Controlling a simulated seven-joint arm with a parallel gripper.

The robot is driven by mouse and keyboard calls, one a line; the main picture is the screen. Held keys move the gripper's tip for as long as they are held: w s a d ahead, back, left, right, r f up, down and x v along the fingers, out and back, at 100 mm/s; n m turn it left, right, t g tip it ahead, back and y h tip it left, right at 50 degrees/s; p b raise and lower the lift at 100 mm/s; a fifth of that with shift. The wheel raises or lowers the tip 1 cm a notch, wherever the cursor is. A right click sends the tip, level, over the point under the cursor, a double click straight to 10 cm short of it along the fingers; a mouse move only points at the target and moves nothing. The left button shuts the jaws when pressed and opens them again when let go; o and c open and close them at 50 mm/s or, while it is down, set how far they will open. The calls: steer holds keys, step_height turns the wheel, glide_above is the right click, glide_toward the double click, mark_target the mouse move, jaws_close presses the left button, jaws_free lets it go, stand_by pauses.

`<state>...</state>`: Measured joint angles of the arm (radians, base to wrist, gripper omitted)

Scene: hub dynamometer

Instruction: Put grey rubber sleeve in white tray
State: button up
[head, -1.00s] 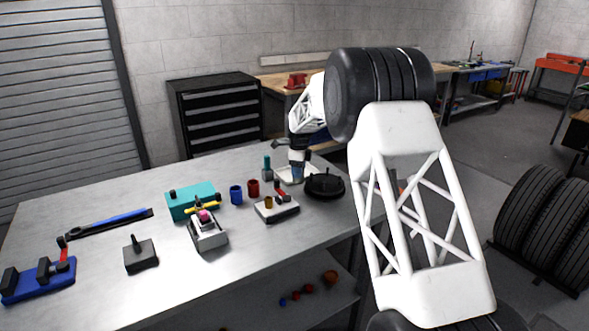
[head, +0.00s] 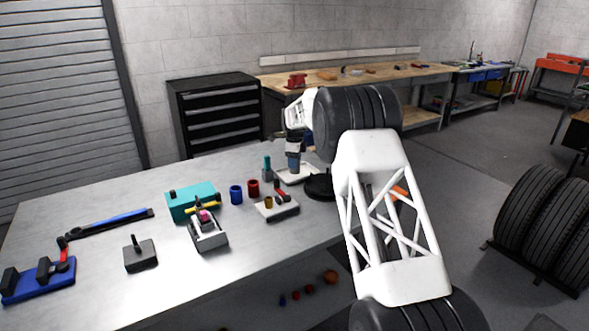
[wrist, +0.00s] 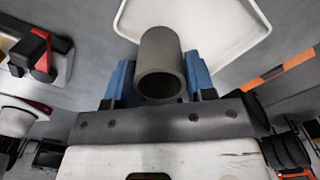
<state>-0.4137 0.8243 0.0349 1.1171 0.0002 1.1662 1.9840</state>
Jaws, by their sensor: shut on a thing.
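The grey rubber sleeve (wrist: 160,62), a hollow cylinder, is between the blue fingers of my gripper (wrist: 160,84) in the wrist view, and the gripper is shut on it. In that view the white tray (wrist: 232,50) lies beyond the sleeve, and the sleeve overlaps the tray's near edge. In the head view my gripper (head: 293,166) points down at the tray (head: 287,180), near the back of the metal table. The sleeve is too small and too covered to make out in the head view. I cannot tell its height above the tray.
A black round part (head: 319,188) stands close to the tray on the right. A white fixture with a red lever (head: 277,207) is in front of it. Red (head: 253,187) and blue (head: 236,194) cups and a teal box (head: 192,201) stand left.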

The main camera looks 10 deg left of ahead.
steer(key=shift+w, duration=0.1)
stand_by(0.3)
steer(key=shift+f, duration=1.7)
steer(key=shift+f, duration=0.1)
steer(key=o, duration=0.9)
steer(key=shift+c, duration=0.2)
step_height(320, 180, up, 12)
